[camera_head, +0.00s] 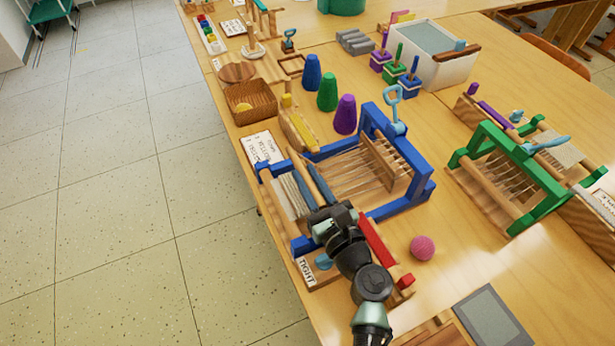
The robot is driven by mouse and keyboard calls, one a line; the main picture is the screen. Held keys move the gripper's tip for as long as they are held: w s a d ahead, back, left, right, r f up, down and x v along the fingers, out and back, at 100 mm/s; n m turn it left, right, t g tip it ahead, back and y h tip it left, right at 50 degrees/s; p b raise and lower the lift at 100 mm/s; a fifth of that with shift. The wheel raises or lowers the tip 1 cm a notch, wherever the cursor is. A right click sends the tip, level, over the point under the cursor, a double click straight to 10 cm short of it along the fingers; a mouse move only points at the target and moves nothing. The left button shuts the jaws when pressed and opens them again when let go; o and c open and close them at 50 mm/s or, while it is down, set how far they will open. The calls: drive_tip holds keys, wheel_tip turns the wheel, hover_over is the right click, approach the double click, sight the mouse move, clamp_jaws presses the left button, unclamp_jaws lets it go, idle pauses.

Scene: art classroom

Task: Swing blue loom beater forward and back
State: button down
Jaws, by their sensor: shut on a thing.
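The blue loom (400,207) stands on the wooden table in the middle of the head view, with pale warp threads (345,172) stretched across it. A wooden upright panel (380,160) stands among the threads near its tall blue end. The fingers and the exact contact are mostly hidden by my dark wrist.
A pink ball (422,247) and a red bar (376,242) lie right of my arm. A green loom (515,180) stands further right. Purple (345,114), green (327,92) and blue (312,73) cones stand behind the blue loom. Open floor is left.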

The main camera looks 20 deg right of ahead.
drive_tip(key=shift+a+f, duration=0.15)
drive_tip(key=shift+a, duration=0.1)
drive_tip(key=d+r+m+p, duration=0.1)
drive_tip(key=p, duration=0.2)
drive_tip(key=shift+d+r+m, duration=0.3)
drive_tip(key=shift+d+m, duration=0.1)
drive_tip(key=shift+d+m+p, duration=0.4)
drive_tip(key=shift+d+m, duration=0.3)
drive_tip(key=c, duration=0.8)
unclamp_jaws()
drive_tip(key=shift+d+r, duration=0.1)
drive_tip(key=s, duration=0.7)
drive_tip(key=shift+s, duration=0.2)
